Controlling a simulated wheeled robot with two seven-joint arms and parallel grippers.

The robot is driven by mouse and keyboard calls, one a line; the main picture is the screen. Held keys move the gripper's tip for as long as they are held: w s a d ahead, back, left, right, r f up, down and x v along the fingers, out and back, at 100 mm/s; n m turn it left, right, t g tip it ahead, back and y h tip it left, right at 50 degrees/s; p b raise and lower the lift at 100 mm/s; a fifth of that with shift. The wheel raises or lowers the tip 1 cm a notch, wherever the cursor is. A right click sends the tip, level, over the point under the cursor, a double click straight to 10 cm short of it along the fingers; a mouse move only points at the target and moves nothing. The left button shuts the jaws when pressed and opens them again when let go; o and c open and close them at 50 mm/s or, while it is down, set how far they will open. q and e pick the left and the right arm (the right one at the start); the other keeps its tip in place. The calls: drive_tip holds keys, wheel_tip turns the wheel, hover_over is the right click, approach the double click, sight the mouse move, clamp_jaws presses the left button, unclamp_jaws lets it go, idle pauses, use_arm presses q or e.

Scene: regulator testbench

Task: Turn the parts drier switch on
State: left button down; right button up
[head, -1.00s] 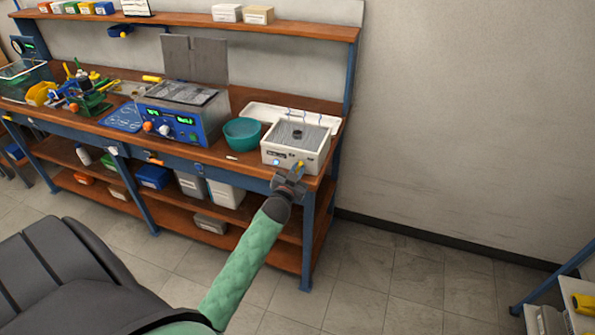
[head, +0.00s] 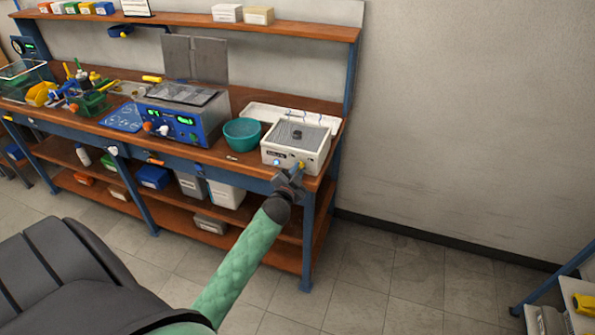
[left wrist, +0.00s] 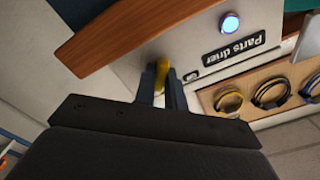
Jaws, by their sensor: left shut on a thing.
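The parts drier (head: 290,160) is a white box with a grey top, at the right end of the bench. Its front bears a label and a lit blue-white lamp (left wrist: 230,23). The yellow switch (left wrist: 162,72) sticks out of the front, beside the small label plate; it also shows in the head view (head: 301,165). My left gripper (left wrist: 163,88) reaches the drier's front from below and is shut on the yellow switch, whose tip lies between the fingers. The fingers hide part of the switch, and its exact setting is hard to tell. My right gripper is out of view.
A teal bowl (head: 242,133) stands left of the drier, with a white tray (head: 262,112) behind. A blue-fronted bath unit (head: 180,120) is further left. The wooden bench edge (left wrist: 125,38) lies close to my left gripper.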

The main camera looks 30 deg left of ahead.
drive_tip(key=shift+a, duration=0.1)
use_arm(q)
drive_tip(key=c, duration=1.5)
unclamp_jaws()
drive_tip(key=shift+o, duration=0.2)
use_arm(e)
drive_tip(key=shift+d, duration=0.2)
